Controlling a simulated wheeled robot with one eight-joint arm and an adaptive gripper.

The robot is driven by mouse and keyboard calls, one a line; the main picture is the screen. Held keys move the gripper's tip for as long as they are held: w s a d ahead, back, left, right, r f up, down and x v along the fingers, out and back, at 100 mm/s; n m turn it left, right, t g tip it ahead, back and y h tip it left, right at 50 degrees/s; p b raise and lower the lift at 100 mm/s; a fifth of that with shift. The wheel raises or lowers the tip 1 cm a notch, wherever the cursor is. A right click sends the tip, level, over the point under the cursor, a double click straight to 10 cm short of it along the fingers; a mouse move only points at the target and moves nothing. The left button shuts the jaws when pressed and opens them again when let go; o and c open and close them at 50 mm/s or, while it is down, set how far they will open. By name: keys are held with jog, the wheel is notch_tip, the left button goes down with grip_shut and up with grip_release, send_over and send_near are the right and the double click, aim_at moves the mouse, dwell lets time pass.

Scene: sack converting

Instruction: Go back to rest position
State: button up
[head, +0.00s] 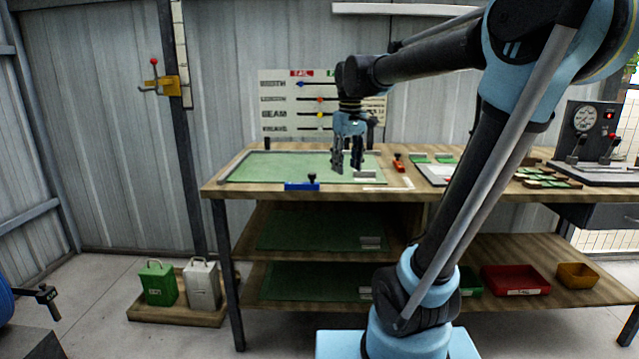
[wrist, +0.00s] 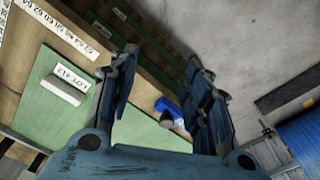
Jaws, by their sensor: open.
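My gripper (head: 347,162) hangs fingers down above the right part of the green mat (head: 260,168) on the workbench. Its jaws are open with nothing between them. In the wrist view the two fingers of my gripper (wrist: 160,95) stand apart. Between and beyond them are the bench edge, a blue block with a dark knob (wrist: 172,112) and the grey floor. My arm reaches up from the front of the bench and bends over to the left.
The wooden workbench (head: 215,187) has two lower shelves. A red bin (head: 515,280) and a yellow bin (head: 577,275) sit on the lowest shelf. A green canister (head: 158,284) and a grey one (head: 202,286) stand on a pallet at left. A gauge panel (head: 585,120) stands at right.

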jog(key=s+d+f+m, duration=0.2)
jog(key=s+d+f, duration=0.3)
jog(key=s+f, duration=0.5)
jog(key=s+d+f+m+t, duration=0.1)
jog(key=s+d+f+m, duration=0.2)
jog(key=s+d+f, duration=0.3)
jog(key=s+f, duration=0.4)
jog(key=f, duration=0.2)
jog(key=shift+m, duration=0.3)
jog(key=shift+w+f, duration=0.15)
jog(key=shift+w, duration=0.35)
